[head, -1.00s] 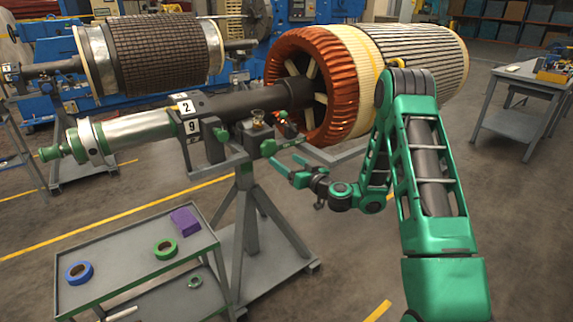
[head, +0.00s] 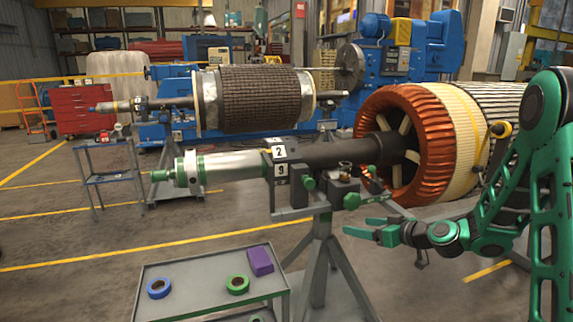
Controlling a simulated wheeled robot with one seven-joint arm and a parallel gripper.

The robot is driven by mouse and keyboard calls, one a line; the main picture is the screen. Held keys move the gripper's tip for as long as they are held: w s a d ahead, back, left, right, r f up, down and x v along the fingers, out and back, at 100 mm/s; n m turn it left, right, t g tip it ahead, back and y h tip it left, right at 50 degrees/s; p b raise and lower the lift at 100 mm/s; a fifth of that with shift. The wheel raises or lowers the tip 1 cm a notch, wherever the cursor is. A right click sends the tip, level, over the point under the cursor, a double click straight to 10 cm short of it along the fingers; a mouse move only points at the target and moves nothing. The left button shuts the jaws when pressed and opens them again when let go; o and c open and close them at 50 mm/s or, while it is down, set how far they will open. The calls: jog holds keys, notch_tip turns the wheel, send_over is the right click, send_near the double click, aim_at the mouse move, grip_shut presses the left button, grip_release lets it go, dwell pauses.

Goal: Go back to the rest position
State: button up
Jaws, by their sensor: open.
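My gripper (head: 357,226) is at the end of my green arm, right of centre in the head view. Its two green fingers point left and stand apart, with nothing between them. In the picture it lies just below the clamp end of the rotor stand (head: 317,245); I cannot tell the depth gap. The large rotor (head: 408,130), with copper-coloured end windings and a cream band, rests its dark shaft on this stand. My arm hides part of the rotor's right side.
A grey cart (head: 205,270) in front holds a blue tape roll (head: 159,288), a green tape roll (head: 238,284) and a purple block (head: 260,261). A second rotor (head: 262,100) stands behind. A small side table (head: 108,170) and red cabinet (head: 84,109) are at left. Floor between is open.

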jog(key=s+d+r+m+g+h, duration=0.1)
jog(key=s+d+m+g+h, duration=0.1)
jog(key=s, duration=1.3)
jog(key=s+d+r+m+g+h, duration=0.2)
jog(key=s+d+m+g, duration=0.3)
jog(key=s+d, duration=0.4)
jog(key=s+d+r+m+g+h, duration=0.2)
jog(key=s+d+m+g+h, duration=0.1)
jog(key=s, duration=1.8)
jog(key=d+m+g, duration=0.1)
jog(key=d+m, duration=0.1)
jog(key=shift+d+r+h, duration=0.2)
jog(key=shift+d+h, duration=0.2)
jog(key=shift+w+f, duration=0.25)
jog(key=shift+w, duration=0.4)
